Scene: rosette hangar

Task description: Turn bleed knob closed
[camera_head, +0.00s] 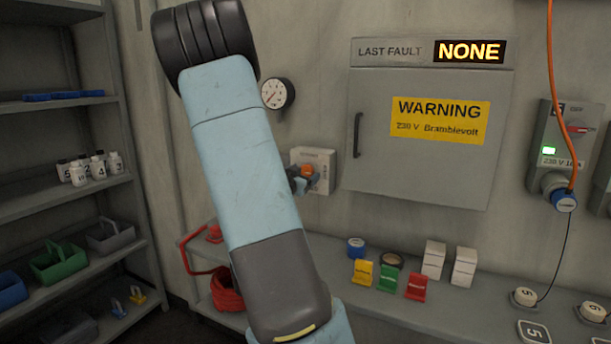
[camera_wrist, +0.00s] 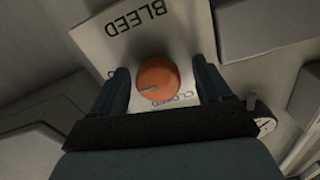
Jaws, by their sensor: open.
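The orange bleed knob (camera_wrist: 158,73) sits on a pale plate (camera_wrist: 110,32) marked BLEED, upside down in the wrist view. A light pointer line on the knob points left there. The CLOSED label lies just below the knob; another label at the left is mostly hidden by a finger. My gripper (camera_wrist: 163,78) is open, its dark fingers on either side of the knob, with gaps showing. In the head view the knob (camera_head: 306,170) and plate (camera_head: 325,160) are on the wall, and my gripper (camera_head: 299,181) is at the knob, partly hidden by my arm.
A gauge (camera_head: 277,93) is on the wall above left of the plate. A grey cabinet (camera_head: 430,165) with a handle is at its right. A shelf (camera_head: 460,305) below holds a red hose (camera_head: 227,290), coloured blocks and white boxes. Shelving (camera_head: 60,205) stands at left.

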